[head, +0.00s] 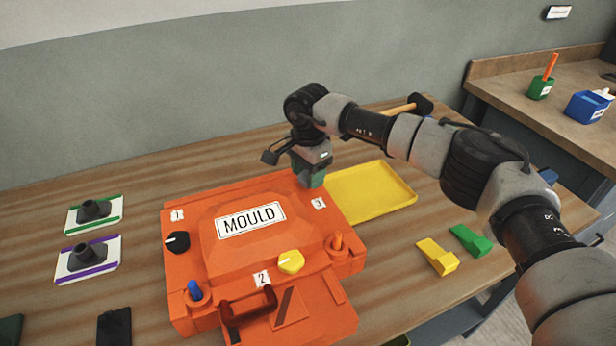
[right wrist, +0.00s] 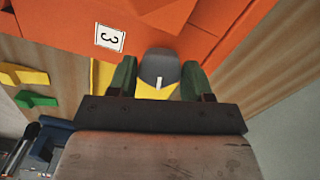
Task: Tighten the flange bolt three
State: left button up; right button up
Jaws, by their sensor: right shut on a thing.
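The orange mould (head: 262,199) sits on the wooden table with a white MOULD label on top. Bolt three is a grey knob (right wrist: 160,68) with a white mark, beside the label 3 (head: 319,203) at the mould's back right corner. My right gripper (head: 312,179) points down there, its green fingers shut on the grey knob, one on each side in the right wrist view (right wrist: 159,80). In the head view the gripper hides the knob. The black knob (head: 177,242) is by label 1 and the yellow knob (head: 291,262) by label 2. My left gripper is not in view.
A yellow tray (head: 385,192) lies right of the mould, with a mallet (head: 405,107) behind it. Yellow (head: 437,257) and green (head: 471,240) wedges lie at the right. Two cards (head: 95,213) with dark pieces lie at the left. The table's back left is clear.

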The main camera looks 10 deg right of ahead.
jog(key=m+b, duration=0.1)
jog(key=m, duration=0.3)
jog(key=shift+m, duration=0.4)
jog(key=m+b, duration=0.1)
jog(key=m, duration=0.3)
jog(key=m+b, duration=0.1)
jog(key=m, duration=0.4)
jog(key=shift+r, duration=0.1)
jog(key=m, duration=1.1)
jog(key=shift+w+r+m+b, duration=0.1)
jog(key=shift+m+b, duration=0.2)
jog(key=shift+m, duration=0.1)
jog(key=m, duration=0.9)
jog(key=shift+m, duration=2)
